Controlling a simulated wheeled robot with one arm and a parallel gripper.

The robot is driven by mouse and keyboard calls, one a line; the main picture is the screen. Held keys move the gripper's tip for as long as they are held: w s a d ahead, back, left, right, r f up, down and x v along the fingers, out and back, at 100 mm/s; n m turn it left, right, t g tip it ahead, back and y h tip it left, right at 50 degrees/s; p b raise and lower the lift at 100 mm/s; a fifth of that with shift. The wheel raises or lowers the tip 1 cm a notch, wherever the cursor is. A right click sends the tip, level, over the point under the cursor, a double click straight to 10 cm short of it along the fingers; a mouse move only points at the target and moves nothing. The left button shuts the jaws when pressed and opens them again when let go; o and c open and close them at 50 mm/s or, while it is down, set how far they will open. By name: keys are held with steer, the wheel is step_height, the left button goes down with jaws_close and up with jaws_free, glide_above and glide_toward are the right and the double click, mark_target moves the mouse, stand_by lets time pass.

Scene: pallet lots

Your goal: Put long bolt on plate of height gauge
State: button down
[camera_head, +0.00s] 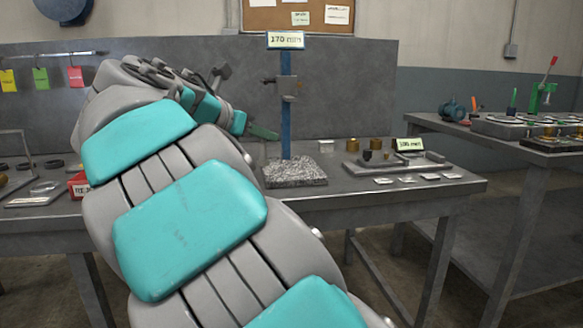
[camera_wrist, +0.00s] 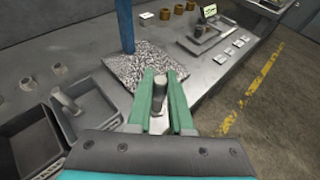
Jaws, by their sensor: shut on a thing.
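The height gauge stands on the bench with a blue post (camera_head: 286,125), a dark measuring arm partway up and a speckled granite plate (camera_head: 305,174) at its foot. The plate (camera_wrist: 122,72) also shows in the wrist view, just beyond my fingers, with its visible top bare. My gripper (camera_wrist: 161,78) has green fingers shut on a grey metal bolt (camera_wrist: 160,88), whose rounded end shows between them. The bolt's lower part is partly hidden. In the head view my gripper (camera_head: 262,132) is left of the post, and the bolt cannot be made out there.
Dark bins (camera_wrist: 85,98) stand left of the plate, one with a grey cylindrical part in it. Brass cylinders (camera_head: 376,144), a grey fixture (camera_head: 405,164) and small pale cards lie to the right. A sign (camera_head: 285,40) tops the post.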

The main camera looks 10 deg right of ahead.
steer(key=shift+w+a+r+b+x, duration=0.15)
steer(key=shift+w+a+b+x, duration=0.3)
steer(key=shift+x, duration=2.2)
steer(key=shift+w+a+r+b+x, duration=0.15)
steer(key=shift+w+a+b+x, duration=0.25)
steer(key=shift+x, duration=2.2)
steer(key=shift+w+a+r+b+x, duration=0.15)
steer(key=shift+w+a+b+x, duration=0.25)
steer(key=shift+x, duration=2.25)
steer(key=shift+w+d, duration=0.1)
steer(key=c, duration=0.8)
jaws_free()
steer(key=shift+f, duration=0.15)
steer(key=shift+r+p+v, duration=0.2)
steer(key=shift+p+v, duration=0.9)
steer(key=shift+v, duration=4.9)
